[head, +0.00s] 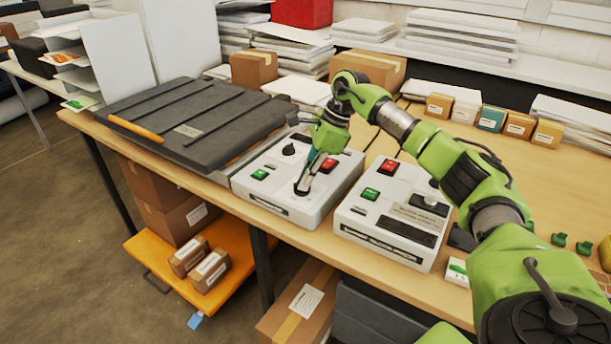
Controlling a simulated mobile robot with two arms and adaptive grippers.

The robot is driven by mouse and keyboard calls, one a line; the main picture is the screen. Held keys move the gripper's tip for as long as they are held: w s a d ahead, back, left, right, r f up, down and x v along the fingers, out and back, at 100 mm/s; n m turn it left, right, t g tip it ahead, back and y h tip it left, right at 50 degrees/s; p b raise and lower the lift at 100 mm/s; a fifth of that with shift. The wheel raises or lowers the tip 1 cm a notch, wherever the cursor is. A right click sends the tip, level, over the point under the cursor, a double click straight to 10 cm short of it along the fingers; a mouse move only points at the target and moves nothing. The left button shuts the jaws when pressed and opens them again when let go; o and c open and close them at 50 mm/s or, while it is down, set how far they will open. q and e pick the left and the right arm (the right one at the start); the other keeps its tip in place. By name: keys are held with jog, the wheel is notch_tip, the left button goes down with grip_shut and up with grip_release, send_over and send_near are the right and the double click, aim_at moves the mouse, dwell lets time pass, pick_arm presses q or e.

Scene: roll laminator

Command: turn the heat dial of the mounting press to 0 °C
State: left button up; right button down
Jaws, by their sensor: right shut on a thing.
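The mounting press (190,115) has a dark ribbed lid with an orange handle and lies flat on the wooden table, left of centre. Its white control box (262,203) is at the right end. A black knob (289,150) stands free at the back of the box, beside green and red buttons. My right gripper (302,187) points down at the front of the box, shut on a dial there. The fingers hide most of this dial; its pointer and scale cannot be read. My left gripper is out of view.
A second white box (392,222) with green and red buttons stands just to the right, below my right arm. Cardboard boxes (370,70) and paper stacks are behind. Small boxes (492,118) line the table's back right. An orange cart (205,285) is below.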

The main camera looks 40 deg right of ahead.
jog(key=n, duration=0.1)
jog(key=n+g, duration=0.1)
jog(key=n, duration=0.2)
jog(key=shift+w+r+n+g+y, duration=0.15)
jog(key=shift+w+n+g+y, duration=0.15)
jog(key=n+g, duration=0.2)
jog(key=n, duration=0.3)
jog(key=shift+w, duration=0.15)
dwell(0.4)
jog(key=c, duration=2.2)
grip_release()
jog(key=shift+o, duration=0.3)
